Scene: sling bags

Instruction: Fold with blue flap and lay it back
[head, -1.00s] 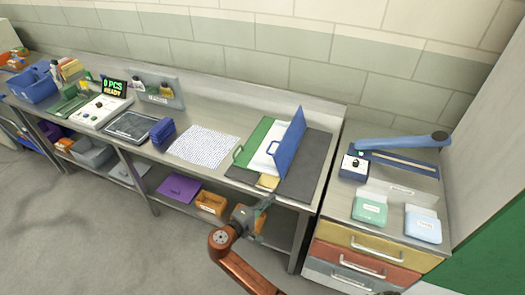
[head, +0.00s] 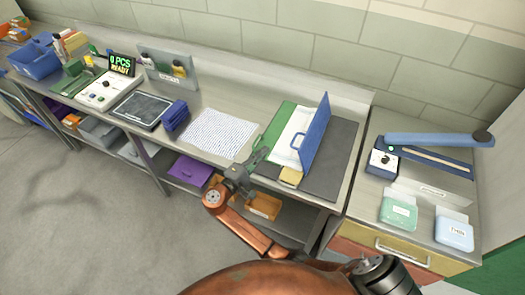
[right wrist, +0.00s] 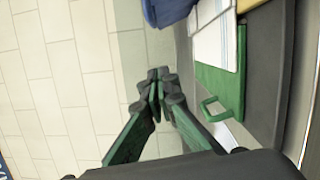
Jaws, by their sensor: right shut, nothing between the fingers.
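The blue flap (head: 316,132) stands up steeply along the right side of the white sheet (head: 289,138) on the folding board. The green flap (head: 272,130) lies flat on the left, partly under the sheet. My right gripper (head: 262,157) is shut and empty near the board's front left corner, apart from the blue flap. My left gripper is not in view.
A dark grey panel (head: 338,158) lies flat and clear to the right of the blue flap. A dotted white sheet (head: 217,133) lies left of the board. The drawer unit on the right holds a blue press arm (head: 435,140).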

